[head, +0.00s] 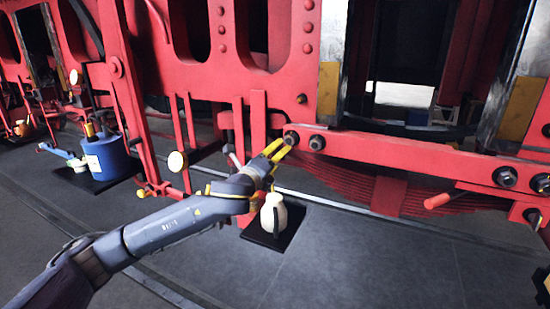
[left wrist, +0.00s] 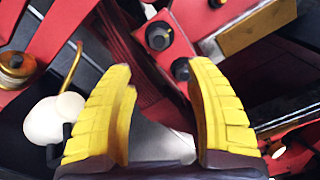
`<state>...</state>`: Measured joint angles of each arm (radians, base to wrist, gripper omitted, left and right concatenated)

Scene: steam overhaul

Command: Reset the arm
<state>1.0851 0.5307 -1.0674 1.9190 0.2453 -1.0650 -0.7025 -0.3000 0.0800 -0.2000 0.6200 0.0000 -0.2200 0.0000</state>
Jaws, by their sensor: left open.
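My left arm reaches in from the lower left in the head view. Its gripper (head: 278,151) has yellow fingers and stands in front of the red locomotive frame (head: 365,150), close to two dark bolts (head: 317,143). In the left wrist view the gripper (left wrist: 163,85) is open, with nothing between its fingers. A dark bolt (left wrist: 159,36) lies beyond the fingertips, and another dark round end (left wrist: 181,69) shows right by the right fingertip; whether they touch I cannot tell. My right gripper is not in view.
A cream oil can (head: 273,213) stands on a black mat (head: 285,236) just below my gripper. A blue can (head: 107,157) stands further left. The grey floor (head: 370,265) in front is clear.

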